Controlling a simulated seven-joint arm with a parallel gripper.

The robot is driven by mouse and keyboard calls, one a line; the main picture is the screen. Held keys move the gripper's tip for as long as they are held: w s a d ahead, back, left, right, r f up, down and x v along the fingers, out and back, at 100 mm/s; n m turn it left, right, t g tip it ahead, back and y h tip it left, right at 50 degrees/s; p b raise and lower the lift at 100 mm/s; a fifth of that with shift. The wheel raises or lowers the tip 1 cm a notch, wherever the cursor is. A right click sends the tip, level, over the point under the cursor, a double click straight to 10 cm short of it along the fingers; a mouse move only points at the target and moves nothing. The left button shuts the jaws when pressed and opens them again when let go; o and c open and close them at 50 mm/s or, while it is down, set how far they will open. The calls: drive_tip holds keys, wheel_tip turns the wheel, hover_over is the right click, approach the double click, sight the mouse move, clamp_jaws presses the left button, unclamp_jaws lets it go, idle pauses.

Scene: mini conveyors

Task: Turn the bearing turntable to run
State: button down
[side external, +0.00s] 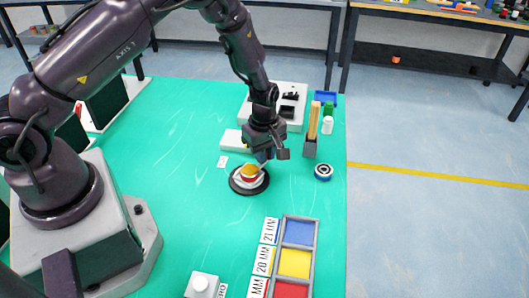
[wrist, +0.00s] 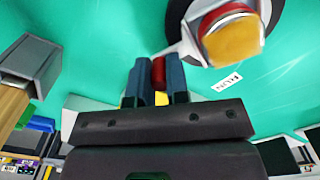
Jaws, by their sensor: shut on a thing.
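The turntable (side external: 236,186) is a round black disc on the green mat, with a white round part and a red and yellow piece on top. In the wrist view the turntable (wrist: 178,40) is at the upper right, cut off by the frame edge. A small white RUN label (wrist: 227,82) lies on the mat beside it; it also shows in the side view (side external: 223,161). My gripper (side external: 262,160) is low at the disc's far edge. Its fingers (wrist: 158,82) are shut on a small red piece (wrist: 158,70). Whether this piece joins the disc is hidden.
A white device (side external: 292,112) is behind my gripper. A tray (side external: 314,250) with coloured compartments lies in front. The mat's left middle is clear.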

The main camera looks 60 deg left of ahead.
drive_tip(key=shift+r, duration=0.1)
drive_tip(key=c, duration=1.4)
unclamp_jaws()
wheel_tip(320, 180, up, 13)
